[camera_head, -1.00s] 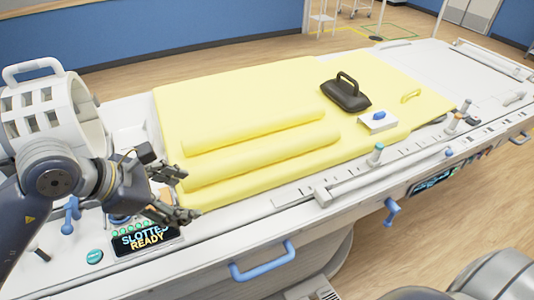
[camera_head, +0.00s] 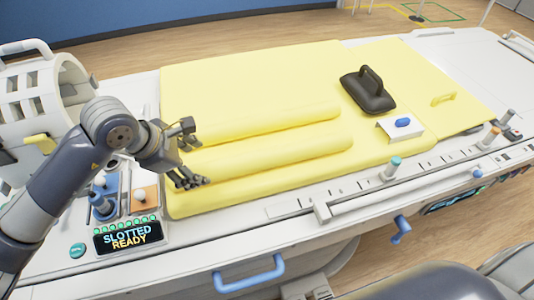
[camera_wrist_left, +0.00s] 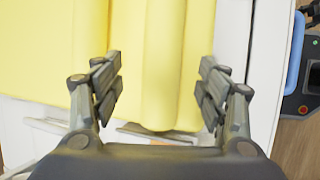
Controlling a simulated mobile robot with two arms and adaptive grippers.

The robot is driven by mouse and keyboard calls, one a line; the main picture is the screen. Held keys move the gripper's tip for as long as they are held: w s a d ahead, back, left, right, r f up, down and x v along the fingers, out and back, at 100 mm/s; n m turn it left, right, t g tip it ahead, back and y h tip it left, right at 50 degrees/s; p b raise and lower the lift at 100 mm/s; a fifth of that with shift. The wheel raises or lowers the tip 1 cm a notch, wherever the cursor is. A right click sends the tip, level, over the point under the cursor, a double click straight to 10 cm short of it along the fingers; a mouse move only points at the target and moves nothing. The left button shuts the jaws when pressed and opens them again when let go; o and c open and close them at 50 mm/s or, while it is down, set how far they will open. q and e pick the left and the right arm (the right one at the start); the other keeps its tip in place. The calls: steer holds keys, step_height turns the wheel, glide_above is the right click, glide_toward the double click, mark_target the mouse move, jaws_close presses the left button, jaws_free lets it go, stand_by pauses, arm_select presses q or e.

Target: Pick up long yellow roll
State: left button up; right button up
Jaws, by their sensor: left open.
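Two long yellow rolls lie side by side on a yellow mat (camera_head: 225,78). The front roll (camera_head: 270,155) looks slightly longer than the back roll (camera_head: 265,122). My left gripper (camera_head: 193,164) is open and empty at the left end of the front roll. In the left wrist view the open fingers (camera_wrist_left: 158,62) stand on either side of yellow padding, with a rounded roll end (camera_wrist_left: 165,115) between them. I cannot tell whether the fingers touch it or are just above it. My right gripper is not in view.
A black handled block (camera_head: 368,95) and a white holder with a blue piece (camera_head: 400,128) sit on the mat's right part. A white slotted cylinder (camera_head: 40,95) stands at left.

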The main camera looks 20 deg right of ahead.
mark_target(206, 169)
arm_select(q)
steer(key=shift+d+f, duration=0.1)
steer(key=shift+f, duration=0.25)
steer(key=shift+d+f, duration=0.1)
steer(key=shift+f, duration=0.1)
steer(key=p+x, duration=0.2)
steer(key=x, duration=0.2)
steer(key=shift+d+f+p, duration=0.25)
steer(key=shift+d+p, duration=0.05)
steer(key=shift+d, duration=0.05)
steer(key=shift+w+d+f, duration=0.1)
steer(key=shift+w+f, duration=0.05)
steer(key=shift+f, duration=0.1)
steer(key=c, duration=1.1)
steer(key=shift+c, duration=0.4)
steer(key=shift+r, duration=0.1)
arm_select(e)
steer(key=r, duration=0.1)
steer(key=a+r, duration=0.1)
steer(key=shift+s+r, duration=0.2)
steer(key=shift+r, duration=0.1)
